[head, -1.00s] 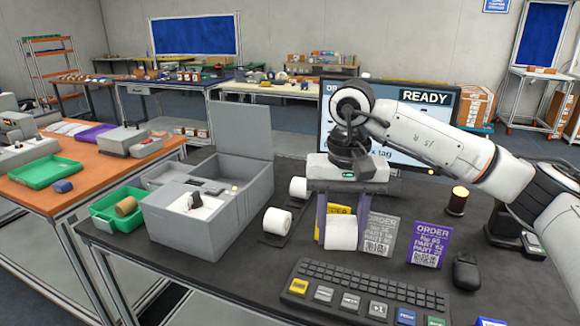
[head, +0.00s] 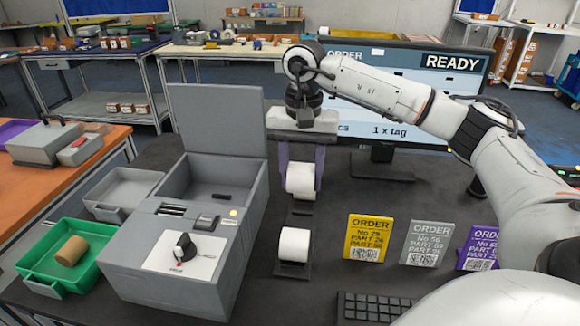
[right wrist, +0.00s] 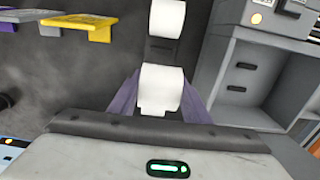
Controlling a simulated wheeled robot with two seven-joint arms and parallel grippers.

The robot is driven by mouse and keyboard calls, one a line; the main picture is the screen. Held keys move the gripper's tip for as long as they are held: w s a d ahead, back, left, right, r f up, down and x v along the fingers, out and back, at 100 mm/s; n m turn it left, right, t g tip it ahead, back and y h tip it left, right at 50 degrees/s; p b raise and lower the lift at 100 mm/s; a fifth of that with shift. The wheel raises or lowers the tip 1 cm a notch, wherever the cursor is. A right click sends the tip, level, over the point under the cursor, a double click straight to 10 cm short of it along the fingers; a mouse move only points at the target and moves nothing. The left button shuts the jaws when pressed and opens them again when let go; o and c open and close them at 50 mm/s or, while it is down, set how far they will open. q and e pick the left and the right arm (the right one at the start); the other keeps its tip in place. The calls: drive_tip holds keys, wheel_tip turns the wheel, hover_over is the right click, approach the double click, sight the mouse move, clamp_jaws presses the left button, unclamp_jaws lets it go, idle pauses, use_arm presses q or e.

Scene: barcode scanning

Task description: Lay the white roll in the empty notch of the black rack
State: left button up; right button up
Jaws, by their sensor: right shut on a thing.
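My right gripper (head: 301,178) is shut on a white roll (head: 300,181), with a purple finger on each side. The black rack (head: 298,216) lies on the dark table below and in front of it. Another white roll (head: 294,245) sits in the rack's near end; a bare stretch of rack shows between the two rolls. In the right wrist view the held roll (right wrist: 161,88) is between the purple fingers, with the other roll (right wrist: 167,18) beyond it. The rack's far part is hidden behind the gripper. I cannot tell whether the held roll touches the rack. My left gripper is not in view.
A grey box machine (head: 190,235) with a raised lid stands left of the rack. A green tray (head: 95,240) holds a brown roll (head: 71,251). Yellow (head: 369,238), grey (head: 424,242) and purple (head: 480,248) order cards stand to the right. A monitor (head: 420,100) stands behind.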

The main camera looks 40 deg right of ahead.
drive_tip(key=shift+s+f, duration=0.2)
drive_tip(key=shift+f, duration=0.25)
drive_tip(key=shift+f+b, duration=0.35)
drive_tip(key=shift+b, duration=0.05)
wheel_tip(320, 180, down, 6)
drive_tip(key=b, duration=0.4)
drive_tip(key=shift+w+b, duration=0.1)
drive_tip(key=shift+b, duration=0.2)
drive_tip(key=shift+f+b, duration=0.5)
drive_tip(key=shift+f, duration=0.4)
drive_tip(key=o, duration=1.2)
